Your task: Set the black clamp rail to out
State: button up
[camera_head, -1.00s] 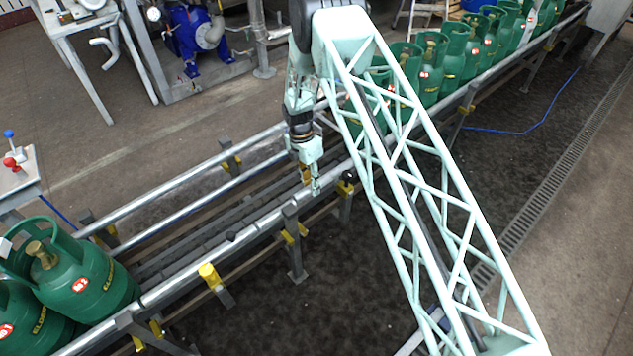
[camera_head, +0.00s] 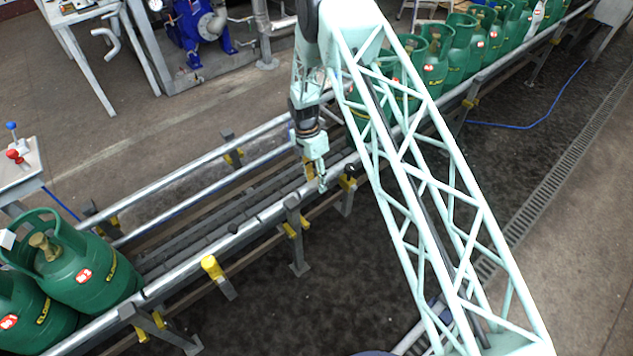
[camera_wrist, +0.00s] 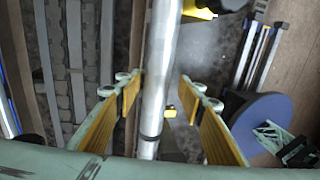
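A black knob (camera_head: 349,170) with a yellow bracket sits on the near rail, just right of my gripper; in the wrist view it shows at the top edge as a dark round knob (camera_wrist: 230,4) beside a yellow bracket (camera_wrist: 200,10). The near rail is a round metal tube (camera_head: 250,222). My gripper (camera_head: 322,184) points down over it. In the wrist view my gripper (camera_wrist: 163,88) is open, with the metal tube (camera_wrist: 160,60) running between its yellow-padded fingers. I cannot tell whether either finger touches it. The black clamp's in or out setting is unclear.
Green gas cylinders (camera_head: 90,275) stand at the conveyor's lower left, and several more (camera_head: 460,50) at the upper right. A yellow-capped clamp (camera_head: 211,266) sits further left on the near rail. A control stand with joysticks (camera_head: 18,160) is at the left. The conveyor middle is empty.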

notch_tip(320, 180, up, 12)
jog(key=w+a, duration=0.1)
jog(key=shift+w+a+f, duration=0.15)
jog(key=shift+w+a, duration=0.15)
dwell(0.5)
dwell(0.6)
